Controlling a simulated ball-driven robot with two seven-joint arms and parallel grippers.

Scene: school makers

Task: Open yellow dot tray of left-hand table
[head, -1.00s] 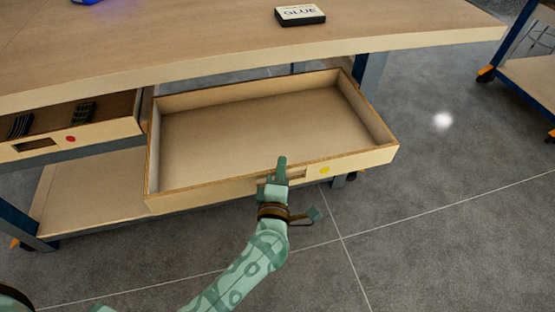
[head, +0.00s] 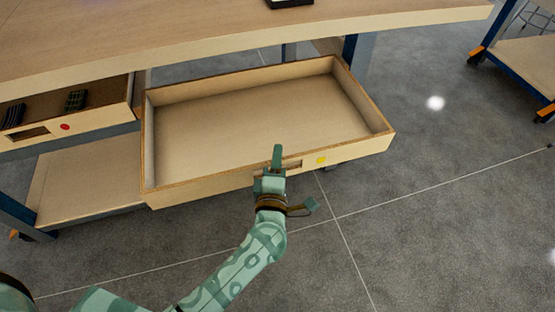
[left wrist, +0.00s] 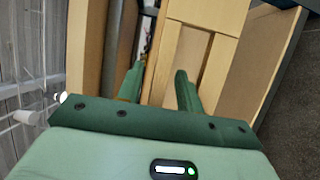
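The yellow dot tray (head: 265,183) is a shallow, empty wooden drawer pulled far out from under the table top (head: 250,45). A yellow dot (head: 321,160) marks its front, beside a slot handle (head: 292,165). My left gripper (head: 277,162) is at this slot, one finger pointing up in front of the tray's front rim. In the left wrist view, my left gripper (left wrist: 158,76) has its two fingers apart, with the tray's wood (left wrist: 215,68) seen between and beyond them. Contact at the slot cannot be made out clearly. My right gripper is not in view.
A red dot tray (head: 85,118) with dark items stands slightly open at the left. A lower shelf (head: 90,185) lies beneath. A dark box (head: 289,2) sits on the table top. Another table (head: 525,70) is at the right. The floor in front is free.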

